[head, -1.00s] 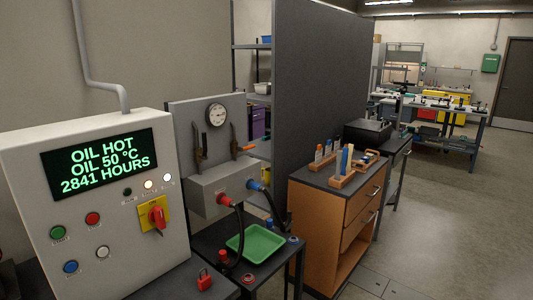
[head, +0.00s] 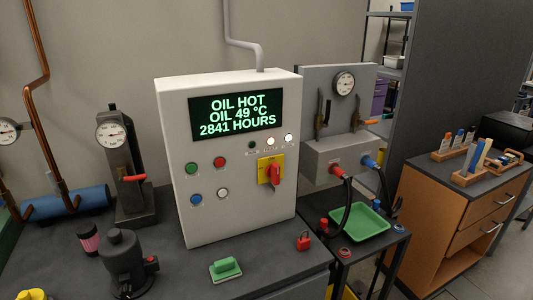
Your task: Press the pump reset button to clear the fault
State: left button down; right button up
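A white control panel (head: 172,130) stands on the dark bench. Its display (head: 237,112) reads "OIL HOT, OIL 49 °C, 2841 HOURS" in green. On its front are a green button (head: 191,168), a red button (head: 219,161), a blue button (head: 196,199) and a white button (head: 222,192). Their small labels are too small to read. A red rotary switch (head: 273,175) sits on a yellow plate. Three small lamps are above it; two look lit white (head: 289,137) and one dark (head: 252,145). Neither of my grippers is in view.
On the bench are a green-handled block (head: 226,268), a red padlock (head: 303,241), a dark pump-like unit (head: 124,262) and a gauge stand (head: 128,165). A green tray (head: 359,222) is on the lower table at right. A wooden cabinet (head: 450,215) stands further right.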

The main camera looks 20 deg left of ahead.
aim_at(197, 199)
jog(key=u, duration=1.3)
